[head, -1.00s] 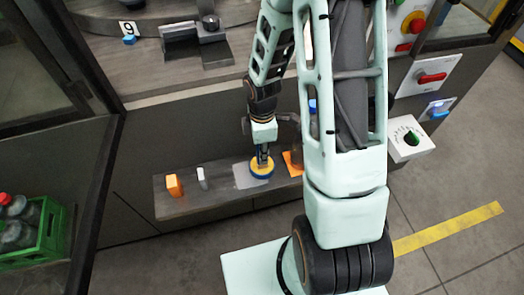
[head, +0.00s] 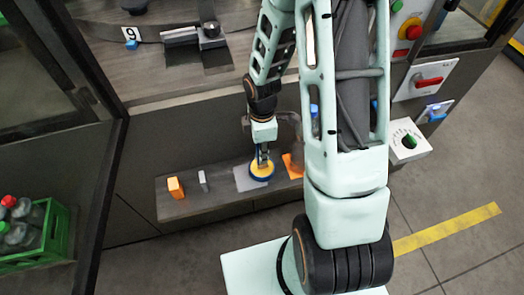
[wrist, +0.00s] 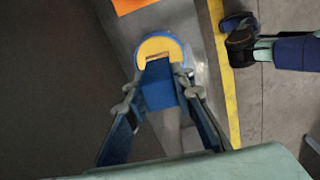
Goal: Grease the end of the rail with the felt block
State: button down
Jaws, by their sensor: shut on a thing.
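My gripper (head: 262,152) is shut on a blue block (wrist: 158,85), which I take to be the felt block. It points down at a round tin (head: 262,174) with a blue rim and yellow contents, on the low shelf. In the wrist view the block's far end overlaps the yellow face of the tin (wrist: 152,45); I cannot tell whether it touches. The fingers lie on both sides of the block. A dark and silver rail-like piece (head: 182,37) shows on the machine deck above; I cannot tell whether it is the rail.
The shelf (head: 215,205) also holds an orange block (head: 175,188), a small grey block (head: 203,181), a grey sheet (head: 248,182) by the tin and an orange sheet (head: 292,167). A green crate of bottles (head: 55,235) stands at left. Machine controls (head: 410,140) are at right.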

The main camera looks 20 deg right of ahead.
jog(key=shift+r+p, duration=1.85)
jog(key=shift+r, duration=0.6)
jog(key=shift+f, duration=0.1)
